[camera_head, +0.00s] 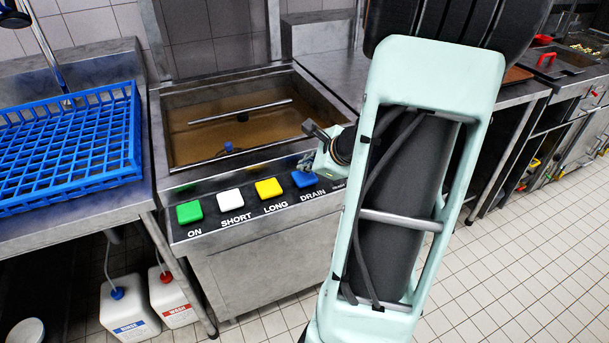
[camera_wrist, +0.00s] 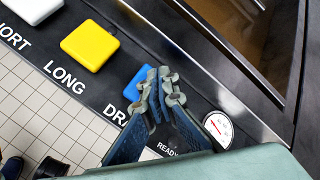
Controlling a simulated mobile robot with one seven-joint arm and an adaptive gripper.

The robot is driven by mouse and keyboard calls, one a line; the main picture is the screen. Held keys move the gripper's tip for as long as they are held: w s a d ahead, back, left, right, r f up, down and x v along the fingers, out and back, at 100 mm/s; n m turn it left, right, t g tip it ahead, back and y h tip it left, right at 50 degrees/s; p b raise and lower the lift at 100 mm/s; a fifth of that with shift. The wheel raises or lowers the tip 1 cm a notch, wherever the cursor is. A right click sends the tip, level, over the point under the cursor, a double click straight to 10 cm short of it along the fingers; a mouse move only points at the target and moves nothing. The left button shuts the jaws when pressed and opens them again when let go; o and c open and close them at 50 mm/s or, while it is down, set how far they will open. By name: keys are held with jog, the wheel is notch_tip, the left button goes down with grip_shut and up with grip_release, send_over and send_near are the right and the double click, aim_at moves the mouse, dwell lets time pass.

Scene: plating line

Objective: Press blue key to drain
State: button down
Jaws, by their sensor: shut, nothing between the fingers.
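The blue key (camera_head: 304,179) is a square button above the label DRAIN on the front panel of a steel machine. In the wrist view the blue key (camera_wrist: 141,84) shows partly, behind the fingertips. My gripper (camera_wrist: 160,88) is shut and empty, with its tips over the right part of the blue key. I cannot tell whether the tips touch it. In the head view my gripper (camera_head: 308,163) is small and close to the blue key, partly hidden by my arm.
A yellow key (camera_head: 268,188), a white key (camera_head: 230,199) and a green key (camera_head: 189,212) sit left of the blue key. A gauge (camera_wrist: 218,127) lies beyond it. Brownish water (camera_head: 250,117) fills the basin behind. A blue rack (camera_head: 70,140) stands at the left.

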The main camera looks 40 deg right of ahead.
aim_at(305, 177)
jog(key=shift+f+b, duration=0.45)
jog(key=shift+b, duration=0.15)
jog(key=shift+f+b, duration=0.55)
jog(key=shift+b, duration=0.1)
dwell(0.7)
jog(key=shift+r, duration=0.1)
jog(key=shift+r+p, duration=0.8)
jog(key=shift+r, duration=0.1)
notch_tip(305, 177, up, 5)
jog(key=p, duration=0.4)
jog(key=shift+r, duration=0.1)
dwell(0.7)
